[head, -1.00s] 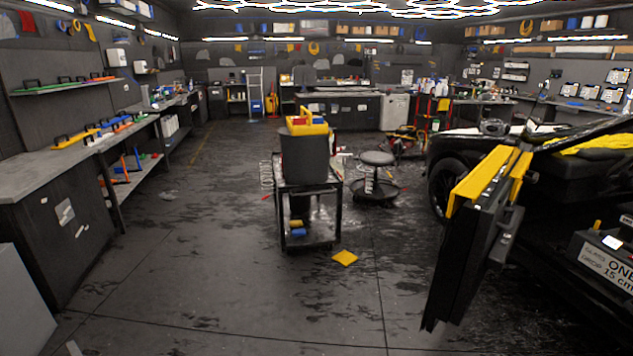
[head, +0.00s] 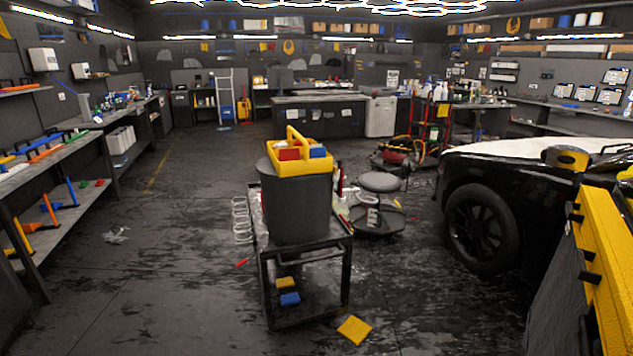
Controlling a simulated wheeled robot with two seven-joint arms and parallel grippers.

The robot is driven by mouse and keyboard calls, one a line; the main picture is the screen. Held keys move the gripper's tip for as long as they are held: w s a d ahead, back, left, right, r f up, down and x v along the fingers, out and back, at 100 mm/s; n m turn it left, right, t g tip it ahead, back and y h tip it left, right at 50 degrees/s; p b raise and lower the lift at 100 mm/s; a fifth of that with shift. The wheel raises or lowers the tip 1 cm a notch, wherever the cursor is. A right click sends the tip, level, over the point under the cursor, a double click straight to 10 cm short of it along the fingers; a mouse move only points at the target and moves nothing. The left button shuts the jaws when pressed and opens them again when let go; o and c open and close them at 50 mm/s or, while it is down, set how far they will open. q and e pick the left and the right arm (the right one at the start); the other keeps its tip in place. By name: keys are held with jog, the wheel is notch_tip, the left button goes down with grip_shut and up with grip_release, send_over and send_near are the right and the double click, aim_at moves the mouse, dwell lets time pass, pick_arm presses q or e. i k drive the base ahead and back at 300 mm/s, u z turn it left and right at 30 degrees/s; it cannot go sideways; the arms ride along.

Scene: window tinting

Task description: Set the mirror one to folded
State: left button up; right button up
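A black car (head: 500,190) with a white upper surface stands at the right, and only part of it is in view. A mirror-like housing (head: 567,160), dark with a yellow-brown face, sticks out at its side. I cannot tell whether this is mirror one, or whether it is folded or extended. No label shows on it. Neither of my grippers is in view.
A black cart (head: 308,292) with a dark bin and yellow caddy stands ahead. A stool (head: 379,183) is behind it. A yellow-edged dark panel (head: 607,262) is close at the right. A yellow cloth (head: 354,329) lies on the floor. Floor left of the cart is mostly clear.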

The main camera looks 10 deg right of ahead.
aim_at(563, 157)
jog(key=z, duration=0.25)
jog(key=i, duration=1.75)
jog(key=z, duration=1.3)
jog(key=i, duration=1)
jog(key=z, duration=1.6)
jog(key=i, duration=0.65)
jog(key=z, duration=0.35)
